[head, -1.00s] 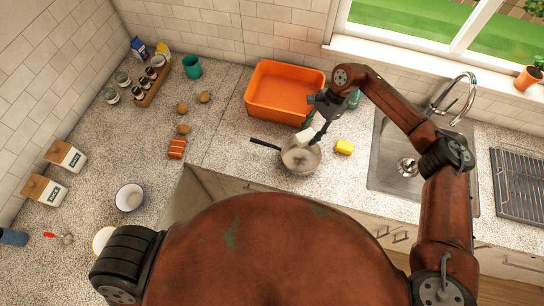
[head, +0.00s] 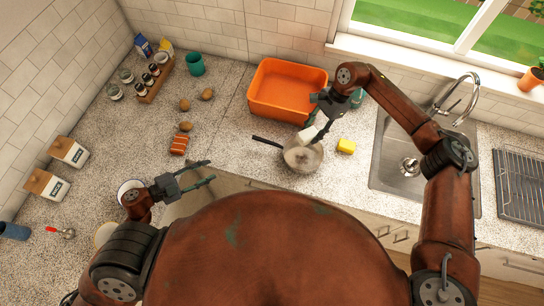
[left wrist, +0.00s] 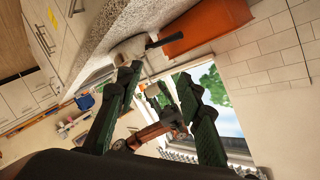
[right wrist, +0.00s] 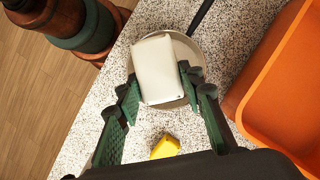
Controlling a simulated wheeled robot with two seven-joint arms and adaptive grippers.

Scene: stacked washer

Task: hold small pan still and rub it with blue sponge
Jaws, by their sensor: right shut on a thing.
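The small grey pan (head: 303,161) sits on the counter, its black handle (head: 267,141) pointing left and back. It also shows in the left wrist view (left wrist: 127,49) and the right wrist view (right wrist: 190,50). My right gripper (head: 314,123) is shut on a pale, whitish block (right wrist: 156,68), held over the pan; whether it touches the pan is unclear. I see no clearly blue sponge. A yellow sponge (head: 345,146) lies right of the pan. My left gripper (head: 211,172) is open and empty, left of the pan near the counter's front edge.
An orange basin (head: 286,91) stands behind the pan. The sink (head: 390,176) with its faucet is to the right. Several potatoes, a red-brown block (head: 179,144) and a spice rack (head: 153,83) are left. A white bowl is partly behind my left arm.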

